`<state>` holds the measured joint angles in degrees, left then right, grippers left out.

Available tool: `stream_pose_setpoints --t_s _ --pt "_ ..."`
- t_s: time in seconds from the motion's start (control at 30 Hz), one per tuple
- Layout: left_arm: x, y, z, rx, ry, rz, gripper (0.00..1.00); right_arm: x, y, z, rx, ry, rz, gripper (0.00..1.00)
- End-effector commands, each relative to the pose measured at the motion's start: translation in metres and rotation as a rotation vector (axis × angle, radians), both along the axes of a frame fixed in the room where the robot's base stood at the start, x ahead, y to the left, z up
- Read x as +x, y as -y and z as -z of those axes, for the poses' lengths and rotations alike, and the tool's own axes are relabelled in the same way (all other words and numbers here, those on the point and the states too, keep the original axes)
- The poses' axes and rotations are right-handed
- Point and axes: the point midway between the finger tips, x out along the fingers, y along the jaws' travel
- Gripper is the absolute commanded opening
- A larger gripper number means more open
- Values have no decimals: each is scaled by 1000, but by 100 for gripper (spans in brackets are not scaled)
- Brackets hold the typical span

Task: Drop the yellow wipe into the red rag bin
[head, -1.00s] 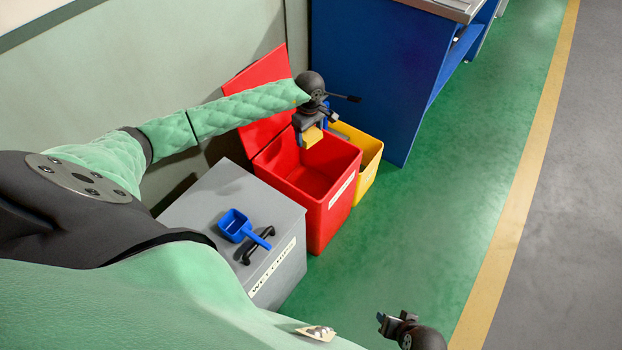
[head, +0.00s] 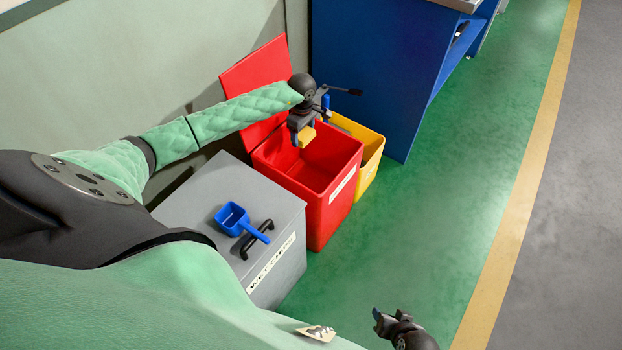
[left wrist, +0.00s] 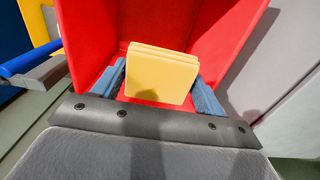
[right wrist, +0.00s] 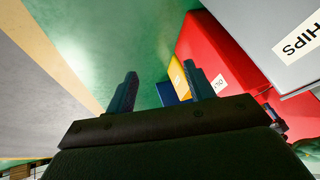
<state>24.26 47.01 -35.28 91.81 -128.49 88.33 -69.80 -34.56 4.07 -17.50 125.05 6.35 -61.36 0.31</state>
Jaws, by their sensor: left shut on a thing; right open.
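The yellow wipe (head: 306,136) is a folded stack held by my left gripper (head: 300,137) over the open mouth of the red rag bin (head: 335,200). In the left wrist view the wipe (left wrist: 162,75) sits between the two blue-grey fingers of my left gripper (left wrist: 165,92), with the red bin's inside (left wrist: 100,30) behind it. The bin's red lid stands open against the wall. My right gripper (head: 378,314) is low near the bottom edge of the head view. In the right wrist view my right gripper (right wrist: 160,85) is open and empty.
A grey chip box (head: 210,185) with a blue scoop (head: 236,220) on its lid stands left of the red bin. A yellow bin (head: 371,155) stands behind it, next to a blue cabinet (head: 365,70). The green floor (head: 440,200) to the right is clear.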

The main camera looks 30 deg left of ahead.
Motion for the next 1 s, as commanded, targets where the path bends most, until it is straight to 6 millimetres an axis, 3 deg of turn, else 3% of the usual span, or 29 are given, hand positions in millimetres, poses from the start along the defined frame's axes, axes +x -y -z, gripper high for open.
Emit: stream_pose_setpoints --t_s 0.3,0.67,0.7,0.8,1.0 --pt "0 0 14 0 1 1 47 1 -2 25 4 18 7 53" --pt "0 0 15 0 0 1 47 1 -2 28 6 23 9 53" --pt "0 0 15 0 0 1 76 1 -2 28 6 22 9 53" --pt "0 0 15 0 0 1 96 1 -2 28 6 21 9 53" --pt "0 0 15 0 0 1 97 0 -2 28 6 20 8 53"
